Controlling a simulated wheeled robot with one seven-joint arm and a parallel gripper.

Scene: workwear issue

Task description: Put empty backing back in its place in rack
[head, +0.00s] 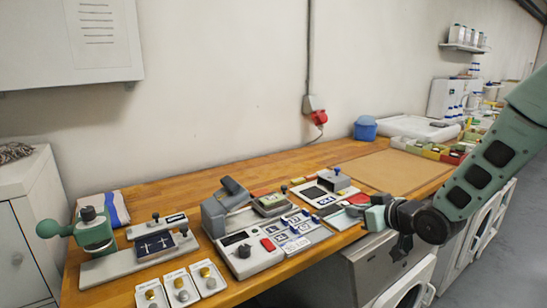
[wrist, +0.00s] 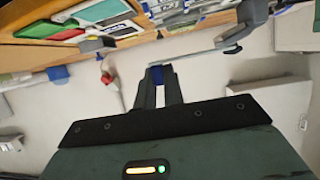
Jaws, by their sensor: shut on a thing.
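My gripper (head: 372,216) is over the front edge of the wooden bench, right of the grey press, at the end of my green arm. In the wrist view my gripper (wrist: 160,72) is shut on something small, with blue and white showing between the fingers. It is probably the empty backing, but too little shows to be sure of its shape. Printed blue-and-white cards (head: 292,232) sit in rows beside the grey press (head: 228,205); they may be the rack. I cannot pick out a free slot there.
The wooden bench (head: 165,198) carries a green clamp device (head: 93,232), several knobbed blocks (head: 180,287) in front, and a red-buttoned control box (head: 246,251). A blue tub (head: 365,128) stands at the back. A brown mat (head: 395,171) is clear.

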